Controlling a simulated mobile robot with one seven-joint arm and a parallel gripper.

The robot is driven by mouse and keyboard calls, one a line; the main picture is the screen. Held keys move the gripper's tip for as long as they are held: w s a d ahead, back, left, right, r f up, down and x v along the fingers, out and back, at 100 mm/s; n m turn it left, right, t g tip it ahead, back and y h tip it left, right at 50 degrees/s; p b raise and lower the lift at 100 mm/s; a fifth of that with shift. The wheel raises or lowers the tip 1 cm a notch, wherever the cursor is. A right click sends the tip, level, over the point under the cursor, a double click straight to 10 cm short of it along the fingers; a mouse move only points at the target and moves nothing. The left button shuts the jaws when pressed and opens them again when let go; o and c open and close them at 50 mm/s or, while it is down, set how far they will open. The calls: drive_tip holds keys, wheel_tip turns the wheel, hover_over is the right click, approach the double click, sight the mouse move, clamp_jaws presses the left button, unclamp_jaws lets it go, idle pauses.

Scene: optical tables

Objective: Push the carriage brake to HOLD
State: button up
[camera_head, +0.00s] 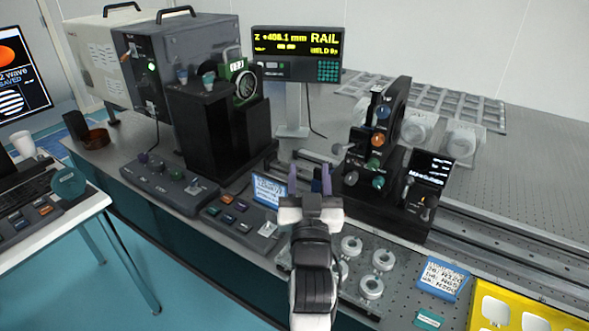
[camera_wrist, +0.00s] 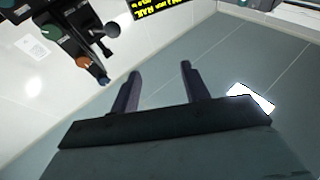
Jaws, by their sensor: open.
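The black carriage (camera_head: 388,205) stands on the rail right of my gripper in the head view. It bears blue, orange and green knobs, a small lit screen (camera_head: 433,168) and a small switch or lever (camera_head: 425,214) low on its right side. I cannot tell which part is the brake, and its label is unreadable. My gripper (camera_head: 322,180) is open and empty, left of the carriage and apart from it. In the wrist view, knobs and a dark ball-ended lever (camera_wrist: 112,30) show at upper left, outside the spread fingers (camera_wrist: 160,72).
The rail (camera_head: 510,245) runs to the right. A display (camera_head: 298,52) reading RAIL stands behind. Ring-shaped parts (camera_head: 352,246) lie on the table near my arm. Control boxes (camera_head: 168,183) stand at left, a yellow tray (camera_head: 485,310) at front right.

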drive_tip(key=shift+w+a+r+y, duration=0.1)
drive_tip(key=shift+a+r+y, duration=0.35)
drive_tip(key=shift+a, duration=0.35)
